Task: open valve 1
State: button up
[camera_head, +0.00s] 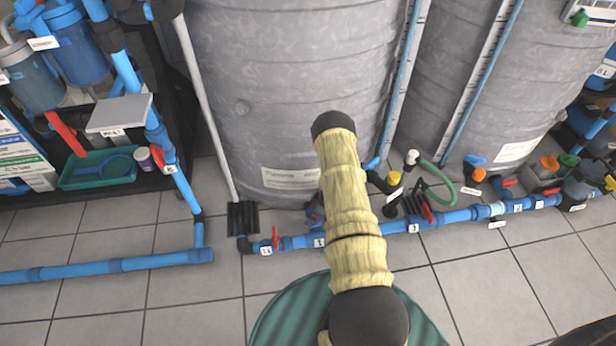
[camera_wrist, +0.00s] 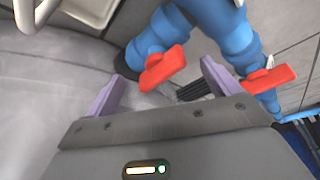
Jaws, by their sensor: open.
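In the head view a blue floor pipe (camera_head: 300,242) runs along the foot of the grey tank, with a white tag reading 1 (camera_head: 319,242) on it. My arm covers the pipe just right of this tag. In the wrist view my gripper (camera_wrist: 163,82) is open, its two purple fingers wide apart. A red valve handle (camera_wrist: 163,68) on a blue fitting shows between and beyond the fingers; I cannot see contact. A second red handle (camera_wrist: 268,78) is outside the right finger. No number is readable there, so I cannot tell which handle is valve 1.
Large grey tanks (camera_head: 265,90) stand behind the pipe. A red-handled valve (camera_head: 275,238) lies left of tag 1, another (camera_head: 428,213) near tag 3. A green rounded object (camera_head: 285,318) is below my arm.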

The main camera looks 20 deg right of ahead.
jog(key=m+b, duration=0.1)
jog(key=b, duration=0.1)
jog(key=m+h+b, duration=0.1)
jog(key=m, duration=0.1)
jog(key=m+t+h+b, duration=0.1)
jog(key=m+b, duration=0.1)
jog(key=shift+a+f+b, duration=0.2)
jog(key=shift+f+b, duration=0.1)
jog(key=m+h+b, duration=0.1)
jog(key=m+b, duration=0.1)
jog(key=b, duration=0.1)
jog(key=m+h+b, duration=0.1)
jog(key=m+b, duration=0.2)
jog(key=b, duration=0.1)
jog(key=shift+r, duration=0.15)
jog(key=shift+m, duration=0.4)
jog(key=w+a+r+p+v, duration=0.1)
jog(key=p+v, duration=0.6)
jog(key=v, duration=0.9)
jog(key=w+a+p+v, duration=0.2)
jog(key=p+v, duration=0.6)
jog(key=v, duration=0.9)
jog(key=shift+w+r+n, duration=0.3)
jog(key=shift+w+r, duration=0.3)
jog(key=shift+w, duration=0.35)
